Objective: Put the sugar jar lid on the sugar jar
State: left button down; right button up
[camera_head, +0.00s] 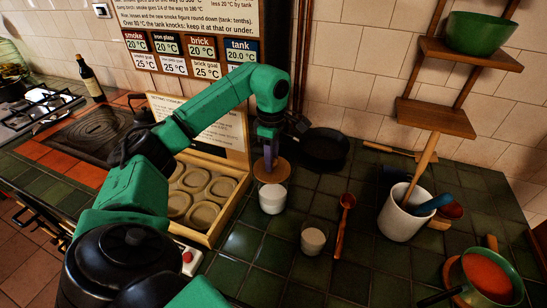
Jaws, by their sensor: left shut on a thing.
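My left gripper (269,155) points straight down and is shut on the round wooden sugar jar lid (271,172). The lid is held flat. The white sugar jar (272,201) stands upright on the dark green tiles just under the lid. The lid overlaps the top of the jar in this view, so I cannot tell whether the two touch. The jar's far rim is hidden by the lid. My right gripper is out of view.
A small cup with pale contents (313,239) and a wooden spoon (344,222) are to the right. A wooden box of round pieces (205,237) is close on the left. A black pan (322,150) lies behind. A white crock (396,222) holds utensils.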

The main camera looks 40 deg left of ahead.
aim_at(273, 173)
pick_arm(q)
jog(key=shift+w+a+f+b, duration=0.1)
jog(key=shift+w+f+b, duration=0.15)
jog(key=shift+f, duration=0.3)
jog(key=shift+w+f+b, duration=0.25)
jog(key=shift+f, duration=0.25)
jog(key=shift+s+f, duration=0.1)
jog(key=shift+f, duration=0.15)
jog(key=shift+s+f+b, duration=0.15)
jog(key=shift+f+b, duration=0.35)
jog(key=shift+b, duration=0.05)
jog(key=shift+f+b, duration=0.3)
jog(key=shift+f, duration=0.3)
jog(key=shift+f+b, duration=0.5)
jog(key=shift+f, duration=0.35)
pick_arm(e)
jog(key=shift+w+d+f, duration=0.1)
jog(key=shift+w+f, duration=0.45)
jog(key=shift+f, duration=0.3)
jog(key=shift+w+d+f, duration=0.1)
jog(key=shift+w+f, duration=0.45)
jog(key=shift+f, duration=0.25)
pick_arm(q)
jog(key=shift+f+b, duration=0.55)
jog(key=shift+f, duration=0.35)
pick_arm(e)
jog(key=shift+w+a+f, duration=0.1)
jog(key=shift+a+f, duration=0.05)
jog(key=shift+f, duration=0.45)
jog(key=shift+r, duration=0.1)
